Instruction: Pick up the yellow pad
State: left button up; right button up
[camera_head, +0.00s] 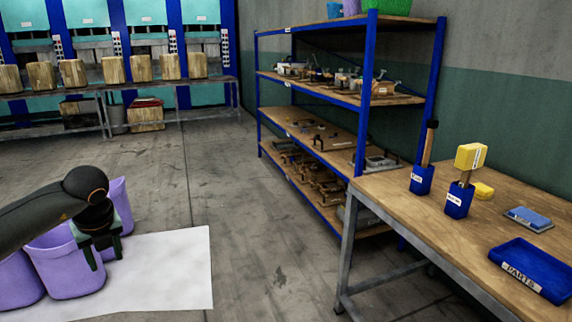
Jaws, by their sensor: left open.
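A small flat yellow pad (484,191) lies on the wooden table at the right, partly hidden behind a blue holder. A larger yellow block (470,157) with a label sits on top of a tool standing in that blue holder (458,200). My left gripper (105,261) is open and empty, pointing down beside the purple bins at the lower left. It is far from the table and the yellow pad. My right gripper is out of view.
The wooden table (400,205) also bears a blue holder with a dark-handled tool (424,160), a blue pad (529,218) and a blue PARTS tray (535,268). A blue-framed shelf (364,100) stands behind. The middle floor is clear.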

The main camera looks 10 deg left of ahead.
aim_at(483, 192)
jog(key=i+u, duration=0.15)
jog(key=i, duration=0.55)
jog(key=i+l+u, duration=0.2)
jog(key=i, duration=0.45)
jog(key=i+j+z, duration=0.15)
jog(key=i, duration=0.25)
jog(key=i+j+z, duration=0.15)
jog(key=i, duration=0.25)
jog(key=i+j+z, duration=0.15)
jog(key=i+z, duration=0.25)
jog(key=z, duration=0.2)
jog(key=i+z, duration=0.2)
jog(key=z, duration=0.25)
jog(key=i+j+z, duration=0.2)
jog(key=z, duration=0.75)
jog(key=i+z, duration=0.1)
jog(key=z, duration=0.4)
jog(key=j+z, duration=0.1)
jog(key=z, duration=0.35)
jog(key=i+j+z, duration=0.1)
jog(key=z, duration=0.35)
jog(key=j+z, duration=0.1)
jog(key=z, duration=0.4)
